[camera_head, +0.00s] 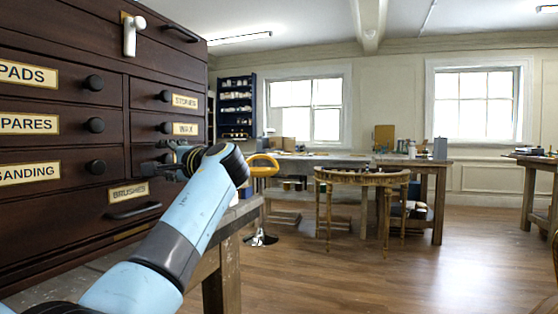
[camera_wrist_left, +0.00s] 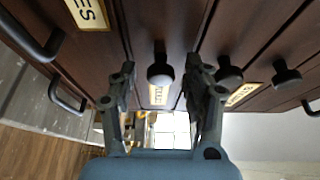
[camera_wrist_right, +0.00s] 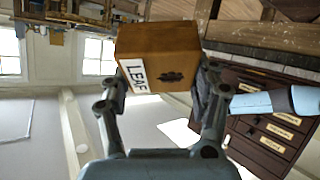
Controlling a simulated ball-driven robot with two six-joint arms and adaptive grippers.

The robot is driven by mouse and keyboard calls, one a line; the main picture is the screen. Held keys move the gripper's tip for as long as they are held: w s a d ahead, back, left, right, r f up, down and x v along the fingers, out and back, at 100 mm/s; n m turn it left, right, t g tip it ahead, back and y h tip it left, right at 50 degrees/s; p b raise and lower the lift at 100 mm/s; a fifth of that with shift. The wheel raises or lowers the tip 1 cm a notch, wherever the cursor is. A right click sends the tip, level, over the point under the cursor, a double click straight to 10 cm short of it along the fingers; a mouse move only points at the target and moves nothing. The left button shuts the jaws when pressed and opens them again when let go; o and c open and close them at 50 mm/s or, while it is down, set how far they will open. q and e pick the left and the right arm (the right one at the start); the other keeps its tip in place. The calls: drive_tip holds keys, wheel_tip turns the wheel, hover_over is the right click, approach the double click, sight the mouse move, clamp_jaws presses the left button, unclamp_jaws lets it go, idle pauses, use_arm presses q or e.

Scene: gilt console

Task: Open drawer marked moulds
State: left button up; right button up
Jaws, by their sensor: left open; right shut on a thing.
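A dark wooden drawer cabinet (camera_head: 112,110) fills the left of the head view. No label reading moulds is legible. My left gripper (camera_head: 158,160) is open in front of the right column, below the drawer marked WAX (camera_head: 186,129). In the left wrist view its fingers stand on either side of a round dark knob (camera_wrist_left: 160,72); I cannot tell whether they touch it. That drawer's label (camera_wrist_left: 158,94) is unreadable there, and my gripper hides it in the head view. My right gripper (camera_wrist_right: 163,85) is shut on a wooden box marked LEAF (camera_wrist_right: 170,48), seen only in the right wrist view.
Knobbed drawers marked STONES (camera_head: 185,101) and SANDING (camera_head: 28,174) are nearby. A wide BRUSHES drawer with a bar handle (camera_head: 134,210) lies below. A white lever-like thing (camera_head: 130,34) is near the top.

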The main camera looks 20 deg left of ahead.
use_arm(q)
clamp_jaws()
idle(0.5)
